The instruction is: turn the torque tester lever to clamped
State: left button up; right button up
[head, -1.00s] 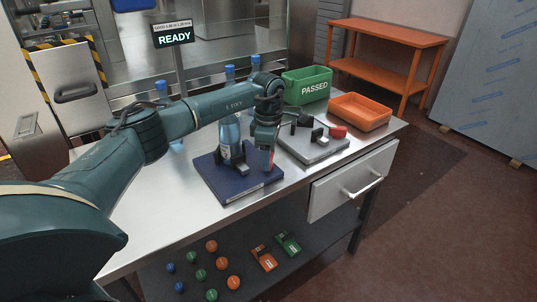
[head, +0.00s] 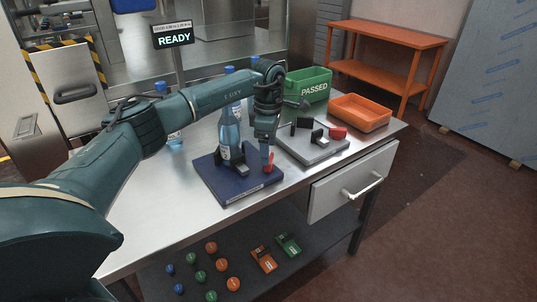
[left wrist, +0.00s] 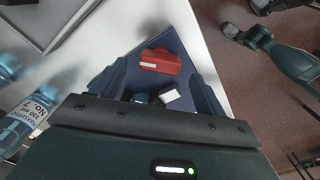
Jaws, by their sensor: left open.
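The torque tester is a dark blue base (head: 235,194) on the steel table, with a clear blue bottle (head: 229,134) standing upright on it near dark clamp blocks (head: 240,160). Its red lever (head: 268,165) is at the base's right side, partly hidden by my left gripper (head: 264,150). In the left wrist view the red lever (left wrist: 160,62) lies ahead between the two open fingers of my left gripper (left wrist: 158,84), with no clear contact. A teal arm of mine shows at that view's upper right; its jaws are unclear.
A grey fixture (head: 312,148) with a red handle (head: 337,132) stands right of the tester. Behind it are a green PASSED bin (head: 307,86) and an orange tray (head: 360,112). A sign (head: 173,38) reads READY. The front-left tabletop is clear.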

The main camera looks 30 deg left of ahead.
pick_arm(q)
notch_tip(320, 180, up, 10)
dwell(0.3)
dwell(0.3)
